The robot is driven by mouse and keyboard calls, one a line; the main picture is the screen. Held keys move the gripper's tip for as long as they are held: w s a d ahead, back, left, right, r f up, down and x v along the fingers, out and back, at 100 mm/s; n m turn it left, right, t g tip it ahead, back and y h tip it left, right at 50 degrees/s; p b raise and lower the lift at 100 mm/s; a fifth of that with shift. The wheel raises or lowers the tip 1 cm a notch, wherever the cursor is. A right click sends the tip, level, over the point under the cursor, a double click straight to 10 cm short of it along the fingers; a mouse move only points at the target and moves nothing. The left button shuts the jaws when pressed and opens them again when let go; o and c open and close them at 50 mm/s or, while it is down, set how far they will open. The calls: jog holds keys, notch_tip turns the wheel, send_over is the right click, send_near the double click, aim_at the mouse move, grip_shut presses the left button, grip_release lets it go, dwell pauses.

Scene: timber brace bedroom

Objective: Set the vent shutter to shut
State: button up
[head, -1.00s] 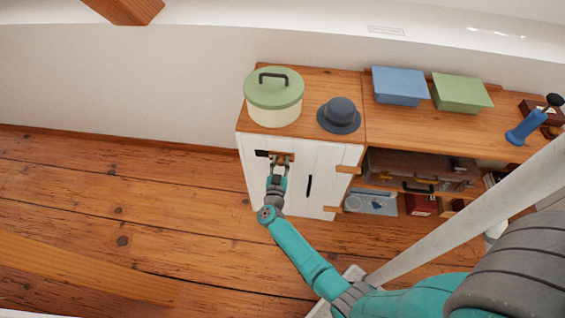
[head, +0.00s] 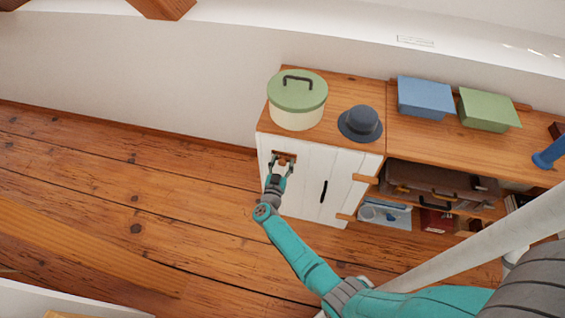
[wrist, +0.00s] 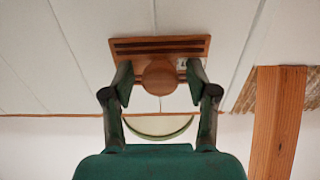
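The vent shutter is a small wooden plate (head: 291,154) high on the left white door of the cabinet. In the wrist view the plate (wrist: 185,45) shows two long dark slots and a round wooden knob (wrist: 159,77). My gripper (head: 283,168) reaches up to the plate from the front. In the wrist view my gripper (wrist: 160,76) has one finger on each side of the knob, with narrow gaps showing, so it looks open around the knob. No dark opening shows beside the plate in the head view.
The white cabinet (head: 307,190) has a dark bar handle (head: 323,191) right of the plate. On top stand a green-lidded pot (head: 298,97) and a blue-grey hat (head: 360,124). Blue (head: 425,97) and green (head: 488,109) boxes are farther right. The floor (head: 100,190) at left is clear.

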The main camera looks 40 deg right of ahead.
jog(key=v, duration=1.2)
jog(key=shift+s, duration=0.1)
jog(key=s+a+r+n+t+y, duration=0.1)
jog(key=s+a+r+n+y, duration=0.2)
jog(key=s+r, duration=0.5)
jog(key=s+a+r+n+t+y, duration=0.1)
jog(key=s+a+r+n+y, duration=0.3)
jog(key=s, duration=1.3)
jog(key=s+a+r+n+t+y, duration=0.1)
jog(key=s+a+r+n+y, duration=0.2)
jog(key=s+r+y, duration=0.4)
jog(key=s+r, duration=0.5)
jog(key=s, duration=0.1)
jog(key=shift+a+t, duration=0.3)
jog(key=shift+t, duration=0.1)
jog(key=shift+r, duration=0.15)
dwell(0.9)
